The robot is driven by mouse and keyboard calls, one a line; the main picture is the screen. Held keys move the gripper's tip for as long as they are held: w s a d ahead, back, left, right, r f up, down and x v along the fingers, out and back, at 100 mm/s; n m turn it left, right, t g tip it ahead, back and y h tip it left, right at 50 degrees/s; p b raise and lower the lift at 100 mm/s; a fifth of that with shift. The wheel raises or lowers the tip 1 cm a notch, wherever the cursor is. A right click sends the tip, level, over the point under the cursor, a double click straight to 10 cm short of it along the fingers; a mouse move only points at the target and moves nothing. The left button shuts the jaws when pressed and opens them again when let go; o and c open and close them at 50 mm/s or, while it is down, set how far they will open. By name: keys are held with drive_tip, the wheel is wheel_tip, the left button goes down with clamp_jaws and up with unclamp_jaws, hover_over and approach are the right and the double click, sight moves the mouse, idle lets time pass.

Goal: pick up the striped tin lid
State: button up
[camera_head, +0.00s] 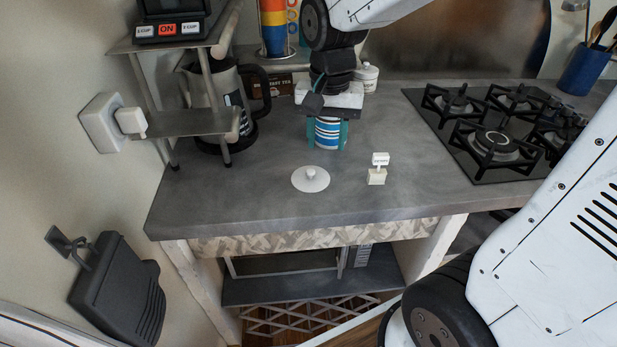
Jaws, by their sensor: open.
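A white round lid with a small knob (310,179) lies flat on the grey counter, in front of the striped tin. The tin (328,132) has blue and white bands and stands upright on the counter. My gripper (327,139) points down over the tin, its teal fingers on either side of it. The jaws are open; I cannot tell whether either finger touches the tin. The tin's top is hidden under my gripper. The lid lies clear of my gripper, nearer the counter's front edge.
A small cream block with a white tag (377,174) stands right of the lid. A black gas hob (500,130) is at the right. A kettle (222,95) and metal shelf (190,123) stand at the left. A white jar (367,77) is behind my gripper. The front counter is mostly clear.

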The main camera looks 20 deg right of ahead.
drive_tip(key=m, duration=0.2)
hover_over(310, 171)
drive_tip(key=f, duration=0.3)
drive_tip(key=shift+s+d+f, duration=0.15)
drive_tip(key=shift+d+f, duration=0.05)
drive_tip(key=shift+f, duration=0.45)
drive_tip(key=f, duration=0.7)
drive_tip(key=shift+w+a+f, duration=0.15)
drive_tip(key=shift+w, duration=0.05)
clamp_jaws()
